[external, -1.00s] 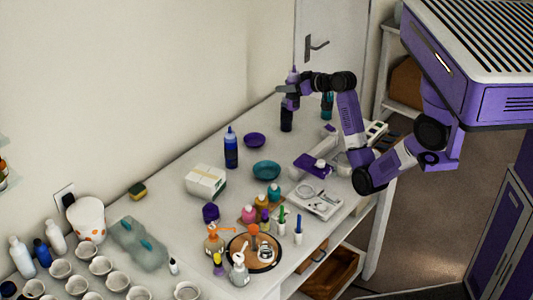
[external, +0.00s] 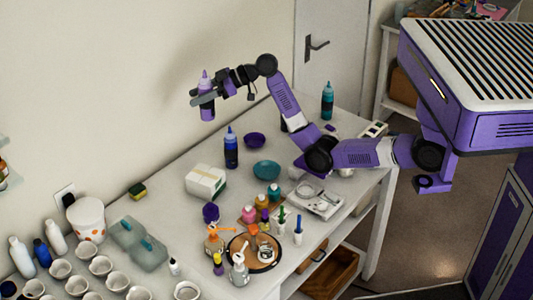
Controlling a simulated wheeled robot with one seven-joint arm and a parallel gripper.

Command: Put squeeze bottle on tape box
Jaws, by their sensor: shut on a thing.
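My gripper (external: 201,98) is shut on a purple squeeze bottle (external: 207,111). The bottle is upright, with its pointed nozzle up, and hangs in the air well above the table. A white box (external: 205,181) with a dark green side, which looks like the tape box, sits on the table lower in the picture, below the held bottle. Its top appears flat and bare.
A blue bottle (external: 231,152) stands close behind the white box. A purple bowl (external: 254,140) and a teal bowl (external: 266,170) are to its right. A purple jar (external: 211,213) stands in front. A teal bottle (external: 327,101) stands at the far end.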

